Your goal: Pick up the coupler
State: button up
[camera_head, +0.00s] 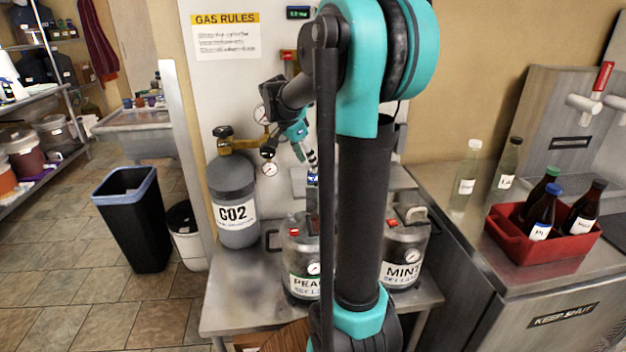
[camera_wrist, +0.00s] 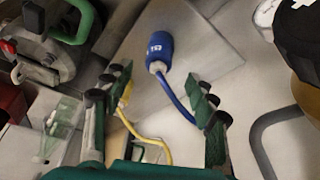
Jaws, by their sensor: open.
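A blue coupler (camera_wrist: 160,50) with a small label shows in the wrist view, on or over a grey metal plate, with a blue hose (camera_wrist: 178,103) running down from it. My gripper (camera_wrist: 158,92) is open, and its fingers lie to the left and right of the hose, with the coupler beyond the fingertips. Nothing is between the finger pads in a grip. In the head view, my gripper (camera_head: 308,158) is over the back of the bench, beside the arm column. A small blue spot just under it may be the coupler; it is too small to tell.
A CO2 cylinder (camera_head: 234,192) stands left on the steel bench (camera_head: 240,300). A PEAR-like labelled keg (camera_head: 300,262) and a MINT keg (camera_head: 404,255) stand on it. A yellow hose (camera_wrist: 150,139) passes below the fingers. A red crate (camera_head: 573,248) holds bottles at right.

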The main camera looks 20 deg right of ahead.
aim_at(313, 179)
jog(key=shift+x, duration=2.75)
jog(key=shift+s, duration=0.1)
grip_shut()
